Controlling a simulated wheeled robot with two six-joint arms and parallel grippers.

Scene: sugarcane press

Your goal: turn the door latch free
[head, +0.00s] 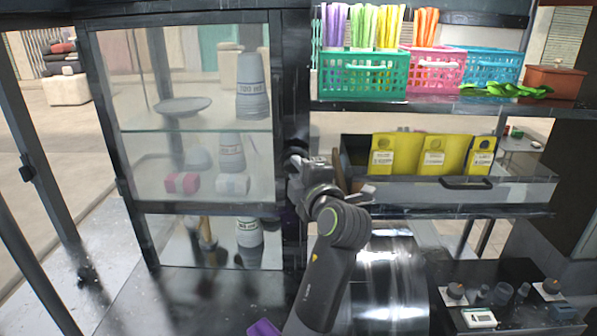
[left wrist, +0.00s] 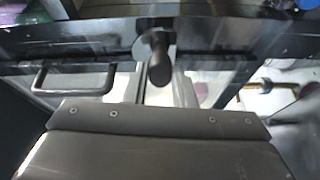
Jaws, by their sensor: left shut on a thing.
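The glass-fronted cabinet door (head: 150,55) has a dark frame and stands at the left in the head view. My left gripper (head: 300,160) is at the right edge of its frame, where it covers the latch in that view. In the left wrist view the door latch (left wrist: 160,66) is a dark, short rounded knob in front of a dark rail. The fingers of my left gripper reach to both sides of it, shut on it. Their exact contact is hard to see. My right gripper is in neither view.
A dark bar handle (left wrist: 72,78) shows at left in the left wrist view. Right of the door, green (head: 362,75) and pink (head: 433,73) baskets stand on a shelf above yellow packs (head: 432,155).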

